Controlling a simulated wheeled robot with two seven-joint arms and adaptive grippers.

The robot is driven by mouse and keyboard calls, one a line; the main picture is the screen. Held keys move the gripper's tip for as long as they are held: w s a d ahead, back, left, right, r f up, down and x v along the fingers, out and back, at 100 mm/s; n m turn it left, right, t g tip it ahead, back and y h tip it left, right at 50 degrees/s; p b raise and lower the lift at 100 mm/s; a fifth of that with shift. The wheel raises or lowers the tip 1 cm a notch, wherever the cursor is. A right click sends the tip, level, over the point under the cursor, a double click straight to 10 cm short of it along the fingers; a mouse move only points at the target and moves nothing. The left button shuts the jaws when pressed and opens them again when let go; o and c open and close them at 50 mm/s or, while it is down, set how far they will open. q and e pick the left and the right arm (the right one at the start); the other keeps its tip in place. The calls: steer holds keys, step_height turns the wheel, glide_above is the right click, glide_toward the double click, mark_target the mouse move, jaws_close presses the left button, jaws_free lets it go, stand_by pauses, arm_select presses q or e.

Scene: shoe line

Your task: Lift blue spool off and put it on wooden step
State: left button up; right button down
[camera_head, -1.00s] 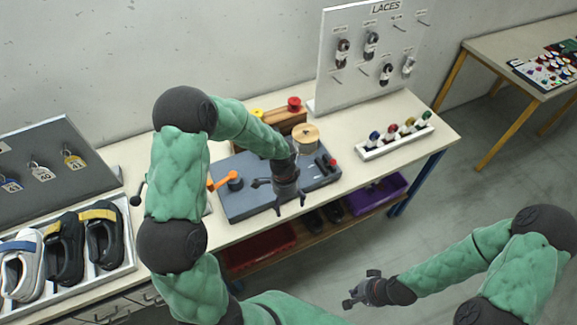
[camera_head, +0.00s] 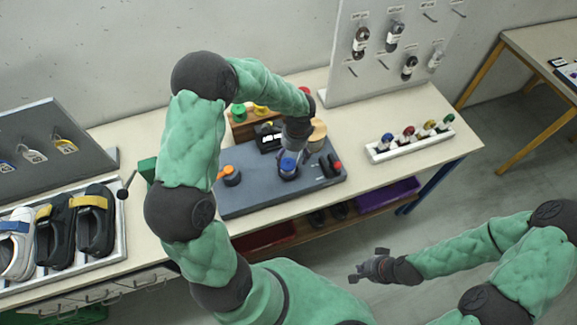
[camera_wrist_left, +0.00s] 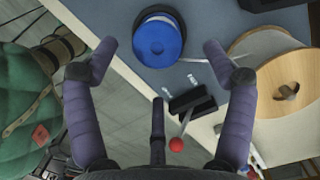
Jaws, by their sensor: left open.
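The blue spool (camera_head: 289,166) stands on the grey machine base on the bench, partly hidden by my left gripper in the head view. In the left wrist view the blue spool (camera_wrist_left: 157,42) lies between the fingertips, farther off, with a gap on each side. My left gripper (camera_wrist_left: 160,50) is open and empty, pointing down above the spool. The wooden step (camera_head: 240,132) stands behind the base, with a green spool (camera_head: 238,112) and a yellow spool on it; my arm hides part of it. My right gripper (camera_head: 367,267) is open and empty, in front of the bench.
On the grey base (camera_head: 250,195) are an orange-handled part (camera_head: 230,174) and a lever with a red knob. A large tan reel (camera_head: 318,135) is close to my left gripper. A white rack of small spools (camera_head: 410,145) stands right; shoes (camera_head: 97,225) are left.

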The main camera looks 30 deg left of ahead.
mark_target(288, 163)
arm_select(q)
steer(key=shift+s+a+f, duration=0.1)
steer(key=shift+s+f, duration=0.05)
steer(key=shift+f, duration=0.75)
steer(key=shift+s+a+f, duration=0.1)
steer(key=shift+a+f, duration=0.05)
steer(key=shift+f, duration=0.7)
steer(key=shift+s+a+f, duration=0.1)
steer(key=shift+s+f, duration=0.05)
steer(key=shift+f, duration=0.75)
steer(key=c, duration=1.3)
